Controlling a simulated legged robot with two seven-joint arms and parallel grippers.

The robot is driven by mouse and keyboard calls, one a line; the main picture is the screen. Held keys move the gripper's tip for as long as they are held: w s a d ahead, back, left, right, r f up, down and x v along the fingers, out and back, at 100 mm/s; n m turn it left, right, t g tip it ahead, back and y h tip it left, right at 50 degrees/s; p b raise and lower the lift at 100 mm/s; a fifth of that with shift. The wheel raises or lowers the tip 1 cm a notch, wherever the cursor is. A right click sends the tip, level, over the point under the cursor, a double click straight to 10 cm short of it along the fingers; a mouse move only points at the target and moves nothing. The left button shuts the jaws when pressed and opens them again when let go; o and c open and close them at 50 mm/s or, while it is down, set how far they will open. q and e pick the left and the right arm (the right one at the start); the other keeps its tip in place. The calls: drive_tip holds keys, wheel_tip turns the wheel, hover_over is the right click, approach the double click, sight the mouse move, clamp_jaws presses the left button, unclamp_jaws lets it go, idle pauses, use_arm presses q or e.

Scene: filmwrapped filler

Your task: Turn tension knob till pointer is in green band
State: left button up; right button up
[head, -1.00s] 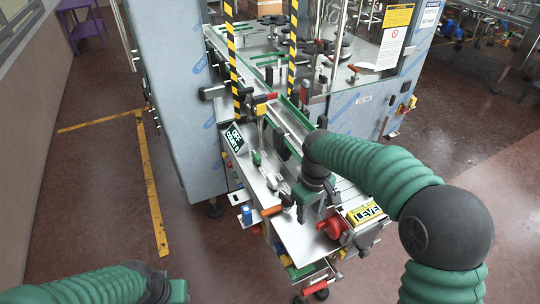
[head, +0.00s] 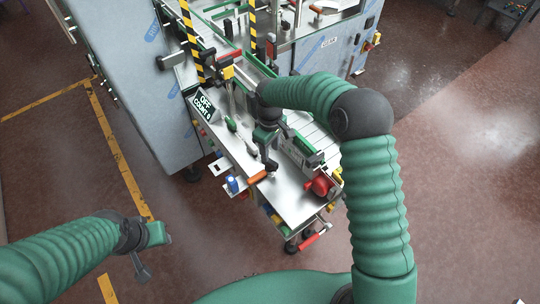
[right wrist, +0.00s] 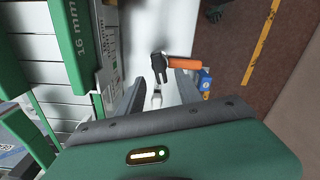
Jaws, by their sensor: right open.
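No tension knob, pointer or green band can be told for certain. A red round knob (head: 320,185) sits on the right front of the machine's work table (head: 290,207). My right gripper (head: 270,165) hangs over the table, left of that knob. In the right wrist view its two dark fingers (right wrist: 157,92) are apart with nothing gripped. Beyond the fingertips is a black clamp with an orange handle (right wrist: 185,62); the handle also shows in the head view (head: 257,177). My left gripper (head: 143,268) hangs over open floor at lower left; its jaw opening is unclear.
A display sign (head: 205,105) stands at the table's left. A blue cylinder (head: 232,185) sits on a small side bracket. Striped posts (head: 190,40) rise behind. The floor at left is clear.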

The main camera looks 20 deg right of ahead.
sight(271, 160)
drive_tip(key=f, duration=0.3)
drive_tip(key=f+p, duration=0.1)
drive_tip(key=f, duration=0.1)
drive_tip(key=shift+w+a+f, duration=0.1)
drive_tip(key=shift+w+a, duration=0.1)
drive_tip(key=shift+w, duration=0.15)
drive_tip(key=shift+d+f, duration=0.1)
drive_tip(key=shift+f, duration=0.2)
drive_tip(key=shift+s+d, duration=0.25)
drive_tip(key=shift+d, duration=0.05)
drive_tip(key=shift+w, duration=0.1)
drive_tip(key=c, duration=0.5)
drive_tip(key=shift+a, duration=0.25)
clamp_jaws()
